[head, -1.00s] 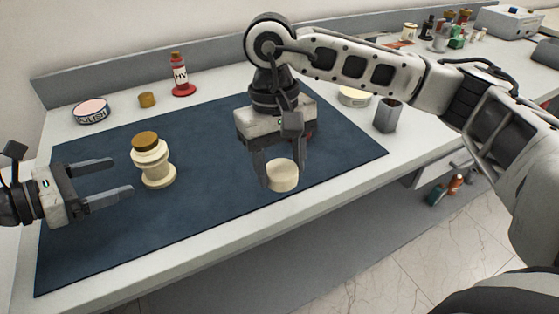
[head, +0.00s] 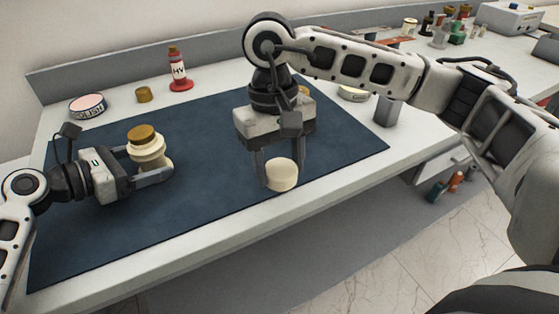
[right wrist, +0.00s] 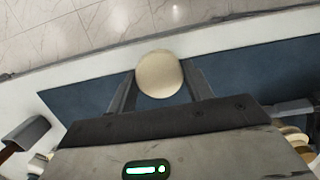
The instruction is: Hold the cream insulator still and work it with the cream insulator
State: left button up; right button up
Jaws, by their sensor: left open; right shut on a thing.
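One cream insulator (head: 150,150), ribbed and with a brown-gold top, stands upright on the blue mat at the left. My left gripper (head: 158,172) is open, with its fingers around this insulator's lower part; the near finger covers some of it. My right gripper (head: 272,178) points down and is shut on a second cream insulator (head: 283,174), a smooth rounded piece. This piece is held over the mat near its front edge. It also shows between the fingertips in the right wrist view (right wrist: 159,74).
The blue mat (head: 215,185) is clear between the grippers. At the back stand a polish tin (head: 87,105), a small brown-gold cap (head: 143,95) and a red HV bottle (head: 179,70). A grey cup (head: 388,111) stands right of the mat.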

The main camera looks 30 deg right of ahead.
pick_arm(q)
jog(key=c, duration=1)
jog(key=shift+c, duration=0.2)
pick_arm(e)
jog(key=w+a+r+m+t+y, duration=0.15)
jog(key=w+a+r+m, duration=0.35)
jog(key=w+a+m, duration=0.75)
notch_tip(320, 180, up, 6)
jog(key=m+t, duration=0.2)
jog(key=m, duration=1.2)
send_over(140, 132)
jog(key=shift+s+d+r+g, duration=0.1)
jog(key=shift+s+d+g, duration=0.05)
jog(key=shift+d+g, duration=0.1)
jog(key=shift+f, duration=3.2)
